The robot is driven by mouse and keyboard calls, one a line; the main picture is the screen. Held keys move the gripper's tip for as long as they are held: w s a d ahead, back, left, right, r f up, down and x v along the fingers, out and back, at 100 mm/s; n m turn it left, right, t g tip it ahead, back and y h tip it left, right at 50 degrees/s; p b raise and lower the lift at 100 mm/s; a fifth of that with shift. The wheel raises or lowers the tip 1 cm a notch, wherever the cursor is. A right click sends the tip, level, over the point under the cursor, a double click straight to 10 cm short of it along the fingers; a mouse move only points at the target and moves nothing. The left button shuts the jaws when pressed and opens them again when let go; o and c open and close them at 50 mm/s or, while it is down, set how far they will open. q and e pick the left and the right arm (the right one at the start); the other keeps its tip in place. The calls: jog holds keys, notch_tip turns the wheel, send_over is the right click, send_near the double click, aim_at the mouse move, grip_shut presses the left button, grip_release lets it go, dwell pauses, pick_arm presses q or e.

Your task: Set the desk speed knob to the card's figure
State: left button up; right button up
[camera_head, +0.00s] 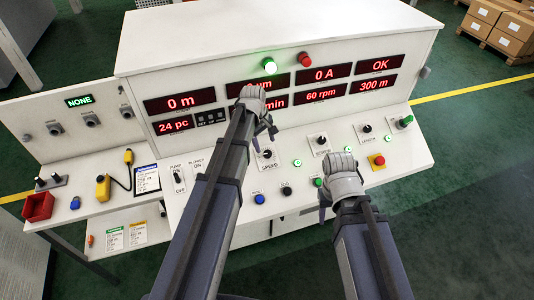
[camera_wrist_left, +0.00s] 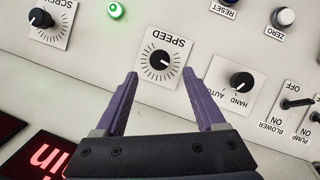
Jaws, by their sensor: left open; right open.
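The speed knob (camera_head: 267,154) is a small black dial on a white scale plate marked SPEED on the sloping desk panel. In the left wrist view the speed knob (camera_wrist_left: 160,60) appears upside down, just beyond my fingertips; its exact setting cannot be read. My left gripper (camera_head: 268,129) is above and beside it, open and empty; its two purple fingers (camera_wrist_left: 172,80) are spread apart, not touching the knob. My right gripper (camera_head: 326,196) hangs open over the panel's front right. Printed cards (camera_head: 147,180) lie on the left bench; their figures are too small to read.
The hand/auto knob (camera_wrist_left: 241,82) and the blower and pump switches (camera_wrist_left: 297,103) are near the speed knob. The screw knob (camera_head: 321,143) and red stop button (camera_head: 378,161) are to the right. Red displays (camera_head: 326,94) rise behind the panel.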

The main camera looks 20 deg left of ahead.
aim_at(267, 153)
pick_arm(q)
jog(key=f+b, duration=0.3)
jog(key=f, duration=0.1)
jog(key=w+f+b, duration=0.1)
jog(key=f+b, duration=0.1)
jog(key=shift+d+f+b, duration=0.2)
jog(key=shift+d+b, duration=0.15)
grip_shut()
dwell(0.3)
